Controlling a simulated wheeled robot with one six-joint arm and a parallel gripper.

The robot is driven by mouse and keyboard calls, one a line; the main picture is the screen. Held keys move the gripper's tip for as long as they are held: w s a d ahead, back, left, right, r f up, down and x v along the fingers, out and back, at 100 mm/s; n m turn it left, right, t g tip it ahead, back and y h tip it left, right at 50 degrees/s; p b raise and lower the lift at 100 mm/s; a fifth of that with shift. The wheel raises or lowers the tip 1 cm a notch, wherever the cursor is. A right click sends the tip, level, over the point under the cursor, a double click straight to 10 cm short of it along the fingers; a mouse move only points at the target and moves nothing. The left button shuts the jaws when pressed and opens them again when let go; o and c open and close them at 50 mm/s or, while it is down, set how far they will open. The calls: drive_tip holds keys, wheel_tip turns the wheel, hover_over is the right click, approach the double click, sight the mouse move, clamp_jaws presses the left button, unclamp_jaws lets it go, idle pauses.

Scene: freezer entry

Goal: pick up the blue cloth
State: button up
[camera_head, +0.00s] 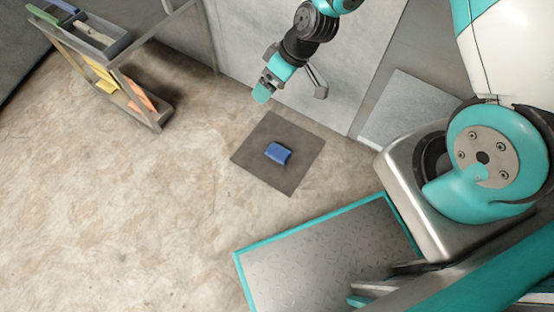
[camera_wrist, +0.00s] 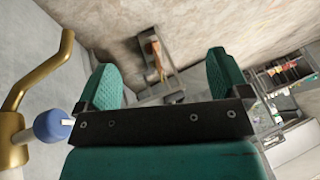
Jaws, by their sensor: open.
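The blue cloth (camera_head: 278,153) is a small folded bundle lying on a dark square mat (camera_head: 262,168) on the floor in the head view. My gripper (camera_head: 262,93) is above and to the left of the cloth in that view, apart from it. In the wrist view my gripper (camera_wrist: 163,78) shows two teal fingers spread wide with nothing between them. I cannot make out the blue cloth in the wrist view.
A grey shelf cart (camera_head: 135,72) with yellow and orange cloths stands at the upper left. A grey door (camera_head: 350,50) is behind my arm. In the wrist view a brass bar (camera_wrist: 40,75) and blue-grey knob (camera_wrist: 53,125) are at left. Floor around the mat is clear.

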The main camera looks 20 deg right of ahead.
drive_tip(key=s+d+f+b, duration=0.1)
drive_tip(key=d+f+b, duration=0.1)
drive_tip(key=f, duration=0.9)
drive_tip(key=s+d+f+b, duration=0.2)
drive_tip(key=f, duration=0.9)
drive_tip(key=t+h+b, duration=0.2)
drive_tip(key=t+b, duration=0.1)
drive_tip(key=b, duration=0.3)
approach(278, 151)
drive_tip(key=shift+m, duration=0.3)
drive_tip(key=b+x, duration=0.4)
drive_tip(key=b, duration=0.2)
drive_tip(key=shift+d+f, duration=0.15)
drive_tip(key=shift+f, duration=0.05)
drive_tip(key=shift+a+b+x, duration=0.2)
drive_tip(key=shift+b+x, duration=2.25)
drive_tip(key=shift+x, duration=0.5)
drive_tip(key=shift+f, duration=0.1)
drive_tip(key=c, duration=1)
wheel_tip(278, 151, up, 20)
drive_tip(key=p, duration=1)
drive_tip(key=shift+p, duration=0.35)
drive_tip(key=shift+r, duration=0.2)
